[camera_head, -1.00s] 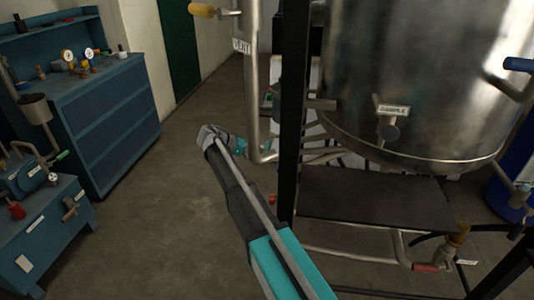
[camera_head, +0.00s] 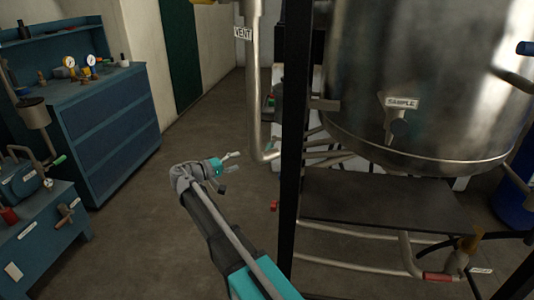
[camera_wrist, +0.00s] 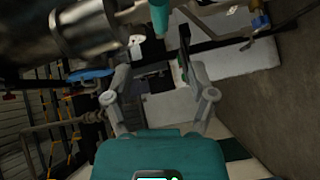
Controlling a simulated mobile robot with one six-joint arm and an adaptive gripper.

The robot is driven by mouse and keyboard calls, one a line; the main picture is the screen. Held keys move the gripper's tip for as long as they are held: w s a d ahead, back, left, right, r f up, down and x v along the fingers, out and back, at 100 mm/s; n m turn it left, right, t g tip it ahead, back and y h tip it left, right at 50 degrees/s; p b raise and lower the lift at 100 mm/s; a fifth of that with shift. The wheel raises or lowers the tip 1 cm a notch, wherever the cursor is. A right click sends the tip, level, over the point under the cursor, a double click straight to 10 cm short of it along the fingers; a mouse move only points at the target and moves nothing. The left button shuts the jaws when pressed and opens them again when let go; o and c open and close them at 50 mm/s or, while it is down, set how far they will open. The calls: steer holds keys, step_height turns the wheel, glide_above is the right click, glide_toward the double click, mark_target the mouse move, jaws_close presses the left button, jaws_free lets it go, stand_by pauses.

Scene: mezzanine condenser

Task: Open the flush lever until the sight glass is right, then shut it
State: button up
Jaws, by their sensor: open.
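My gripper (camera_head: 230,173) is open and empty over the floor, left of the vertical pipe (camera_head: 253,90) in the head view. Its spread fingers (camera_wrist: 158,75) also show in the wrist view, with nothing between them. A red-handled valve lever (camera_head: 438,277) sits on the low pipe at bottom right, well apart from my gripper. A small tag beside it is too small to read, so I cannot tell whether it is the flush lever. A yellow handle (camera_head: 203,1) shows at the top edge, near a VENT label (camera_head: 243,33). I cannot make out the sight glass.
A large steel tank (camera_head: 430,80) with a SAMPLE valve (camera_head: 397,125) stands in a black frame (camera_head: 291,120). A dark shelf (camera_head: 385,205) lies below it. Blue cabinets (camera_head: 105,115) stand at left. A blue drum (camera_head: 512,195) is at right. The floor between is open.

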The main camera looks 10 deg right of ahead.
mark_target(268, 152)
steer(key=shift+d, duration=0.15)
steer(key=x, duration=1.3)
steer(key=shift+w+d+b, duration=0.1)
steer(key=shift+d+b, duration=0.15)
steer(key=shift+b, duration=0.1)
jaws_close()
